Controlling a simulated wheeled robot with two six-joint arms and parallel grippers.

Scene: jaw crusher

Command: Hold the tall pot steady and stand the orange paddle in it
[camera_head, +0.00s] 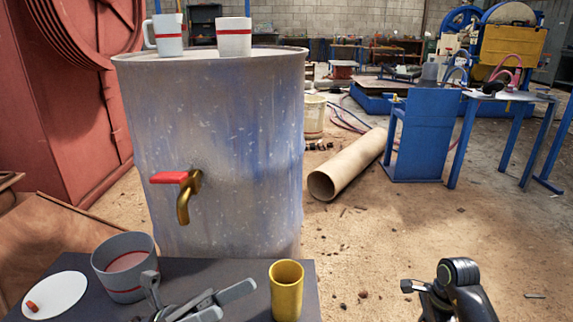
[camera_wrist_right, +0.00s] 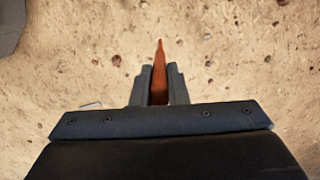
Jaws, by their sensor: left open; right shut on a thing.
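The tall pot (camera_head: 286,292), a yellow open cylinder, stands upright near the right edge of the dark table (camera_head: 240,266). My left gripper (camera_head: 202,292) is open and empty, left of the pot and apart from it. The orange paddle (camera_wrist_right: 160,62) shows in the right wrist view, its narrow end pointing away between the fingers. My right gripper (camera_wrist_right: 158,86) is shut on it, above the sandy floor. In the head view my right arm is at the lower right, right of the table, and the paddle cannot be made out there.
A grey pot with a red band (camera_head: 123,270) and a white plate (camera_head: 55,294) with a small orange piece are on the table's left. A large drum (camera_head: 225,140) with a red-handled tap stands behind the table, two mugs on top. Floor right of the table is open.

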